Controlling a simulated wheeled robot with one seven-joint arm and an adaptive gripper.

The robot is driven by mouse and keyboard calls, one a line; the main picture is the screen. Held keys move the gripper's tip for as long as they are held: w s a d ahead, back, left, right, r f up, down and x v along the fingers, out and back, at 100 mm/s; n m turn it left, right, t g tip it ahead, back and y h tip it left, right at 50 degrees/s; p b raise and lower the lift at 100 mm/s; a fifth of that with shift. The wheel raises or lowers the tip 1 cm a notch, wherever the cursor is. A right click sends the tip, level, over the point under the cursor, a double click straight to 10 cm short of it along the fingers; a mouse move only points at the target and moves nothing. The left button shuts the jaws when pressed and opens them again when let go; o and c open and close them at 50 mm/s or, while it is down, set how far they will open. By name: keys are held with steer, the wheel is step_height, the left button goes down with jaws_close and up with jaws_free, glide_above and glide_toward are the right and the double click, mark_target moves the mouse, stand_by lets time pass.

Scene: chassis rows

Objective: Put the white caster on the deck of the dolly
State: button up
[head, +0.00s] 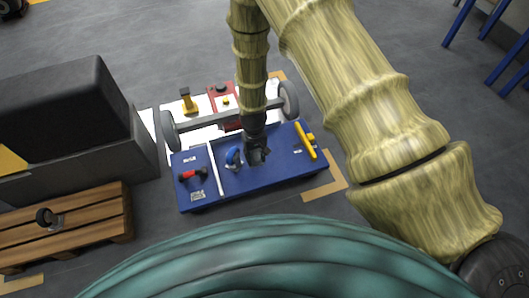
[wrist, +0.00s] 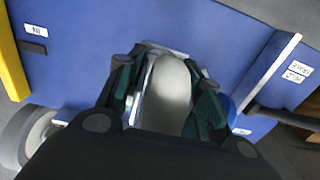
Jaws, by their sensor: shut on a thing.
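My gripper (head: 257,154) is low over the blue deck (head: 272,176), between a blue caster and a yellow bar. In the wrist view my gripper (wrist: 165,95) is shut on the white caster (wrist: 172,90), whose pale rounded wheel shows between the fingers. In the head view the caster is hidden by the gripper. I cannot tell whether it touches the deck. The blue deck (wrist: 85,75) fills much of the wrist view.
On the deck are the blue caster (head: 233,157), a yellow bar (head: 306,140), a white divider (head: 216,170) and a red-and-black part (head: 192,175). An axle with wheels (head: 288,100) lies behind. A wooden pallet (head: 100,205) with a black part (head: 45,216) is at left.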

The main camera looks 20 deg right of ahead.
steer(key=w+d, duration=0.1)
steer(key=w+d+b, duration=0.1)
steer(key=d, duration=0.1)
steer(key=w+d+b, duration=0.1)
steer(key=w+d, duration=0.1)
steer(key=shift+f, duration=0.4)
step_height(320, 180, down, 3)
steer(key=shift+f+b, duration=0.2)
steer(key=shift+b, duration=0.85)
steer(key=o, duration=1.3)
steer(key=shift+f, duration=0.1)
step_height(320, 180, up, 12)
steer(key=p, duration=0.5)
steer(key=shift+p, duration=0.35)
steer(key=s+d+f, duration=0.1)
steer(key=s+f, duration=0.3)
steer(key=s, duration=0.4)
steer(key=s+d+f, duration=0.2)
steer(key=s+f, duration=0.2)
steer(key=s, duration=0.5)
steer(key=shift+m, duration=0.4)
steer(key=s, duration=1.9)
steer(key=shift+s+d, duration=0.2)
steer(key=shift+s, duration=0.15)
